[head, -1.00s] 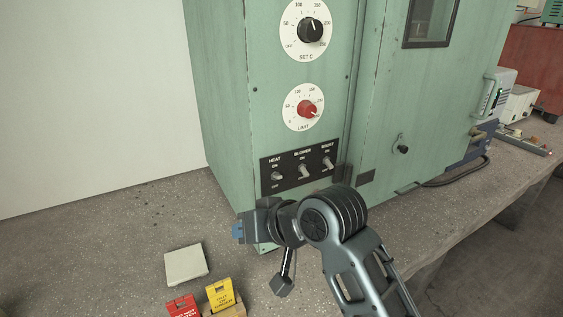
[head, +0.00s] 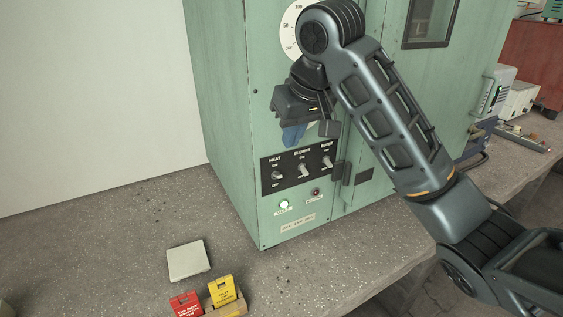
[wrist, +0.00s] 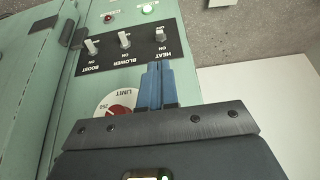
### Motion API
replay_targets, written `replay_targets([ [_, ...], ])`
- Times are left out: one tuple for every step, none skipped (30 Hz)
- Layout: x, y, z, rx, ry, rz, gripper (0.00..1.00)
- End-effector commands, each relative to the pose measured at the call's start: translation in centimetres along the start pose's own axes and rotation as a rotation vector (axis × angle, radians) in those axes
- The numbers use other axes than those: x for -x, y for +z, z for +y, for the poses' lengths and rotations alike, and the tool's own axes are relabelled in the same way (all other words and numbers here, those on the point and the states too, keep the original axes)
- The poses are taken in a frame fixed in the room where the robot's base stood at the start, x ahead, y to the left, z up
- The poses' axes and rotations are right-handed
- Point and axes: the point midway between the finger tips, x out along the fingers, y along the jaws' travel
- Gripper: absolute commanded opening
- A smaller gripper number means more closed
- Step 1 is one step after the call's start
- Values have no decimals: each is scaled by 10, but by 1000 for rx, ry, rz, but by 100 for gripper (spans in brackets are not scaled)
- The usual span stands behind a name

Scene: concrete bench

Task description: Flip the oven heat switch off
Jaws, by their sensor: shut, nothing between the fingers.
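The heat switch (head: 277,175) is the leftmost of three toggles on the black switch panel (head: 290,182), low on the green oven's front. Its ON mark is above and OFF below; I cannot tell surely which way its small lever leans. It shows upside down in the wrist view (wrist: 160,34). My gripper (head: 292,136) is shut and empty, its blue fingers pointing down just above the panel in the head view. In the wrist view the fingertips (wrist: 156,66) appear close to the HEAT label, with the lever just beyond them. I see no contact.
The blower switch (head: 303,170) and boost switch (head: 327,162) sit close to the right of the heat switch. Below the panel, a green lamp (head: 284,204) is lit beside a dark red lamp (head: 316,192). The red limit dial (wrist: 120,104) is near my fingers. The bench at left is mostly clear.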

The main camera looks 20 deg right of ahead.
Motion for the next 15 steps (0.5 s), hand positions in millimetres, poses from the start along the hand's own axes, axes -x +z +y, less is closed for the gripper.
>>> replay_targets([
  [1, 0, 1, 1, 3, -3, 0],
  [1, 0, 1, 1, 3, -4, 0],
  [1, 0, 1, 0, 3, -4, 0],
  [0, 0, 1, 0, 3, -4, 0],
  [0, 0, 1, 0, 3, -4, 0],
  [0, 0, 1, 0, 3, -3, 0],
  [0, 0, 1, 0, 2, -3, 0],
  [0, 0, 0, 0, 2, -3, 0],
  [0, 0, 0, 0, 2, -3, 0],
  [0, 0, 0, 0, 2, -3, 0],
  [-1, 0, 0, 0, 2, -2, 0],
  [-3, 0, 0, 0, 1, -2, 0],
  [-5, 1, 0, 0, 1, -2, 0],
  [-8, 1, -1, 0, 0, -2, 0],
  [-13, 1, -1, 0, -1, -3, 0],
])
